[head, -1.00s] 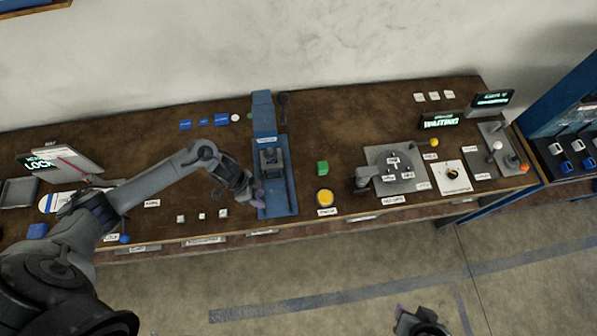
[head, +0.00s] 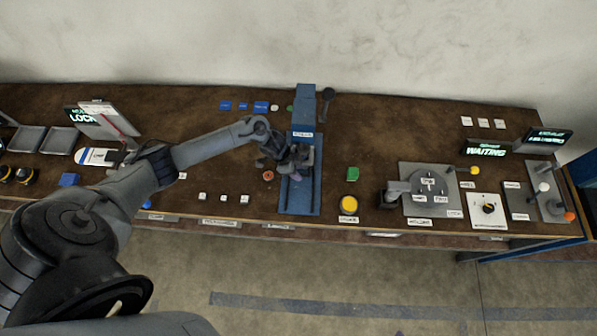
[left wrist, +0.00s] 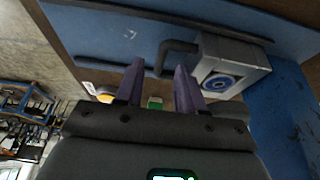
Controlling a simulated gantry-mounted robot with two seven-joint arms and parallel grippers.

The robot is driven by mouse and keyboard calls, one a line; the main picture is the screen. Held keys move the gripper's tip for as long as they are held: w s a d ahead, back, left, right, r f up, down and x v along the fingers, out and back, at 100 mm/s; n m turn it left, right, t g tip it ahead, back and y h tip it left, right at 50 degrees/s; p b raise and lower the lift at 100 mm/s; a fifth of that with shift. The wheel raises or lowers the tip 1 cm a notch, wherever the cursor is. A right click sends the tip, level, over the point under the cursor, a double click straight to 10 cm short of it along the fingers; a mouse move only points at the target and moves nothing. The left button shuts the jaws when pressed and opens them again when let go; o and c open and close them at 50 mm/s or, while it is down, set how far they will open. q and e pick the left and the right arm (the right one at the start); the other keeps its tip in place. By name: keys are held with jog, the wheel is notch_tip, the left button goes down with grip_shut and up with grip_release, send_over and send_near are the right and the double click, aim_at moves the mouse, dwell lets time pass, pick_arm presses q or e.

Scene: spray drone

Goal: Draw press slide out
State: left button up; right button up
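The blue press (head: 304,112) stands upright at the middle of the bench, with its long blue base running toward the front edge. Its grey slide block with a dark bent handle (left wrist: 180,47) shows in the left wrist view; in the head view my gripper partly covers it. My left gripper (head: 290,168) is over the press base at the slide. In the left wrist view its purple fingers (left wrist: 160,68) are apart, and part of the handle appears between or just beyond the tips; I cannot tell which.
A red-orange knob (head: 268,175) is just left of the press. A dark lever (head: 326,103) stands beside the column. Small white cubes (head: 223,198) lie to the left.

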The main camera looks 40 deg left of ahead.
pick_arm(q)
jog(key=shift+x, duration=0.8)
grip_shut()
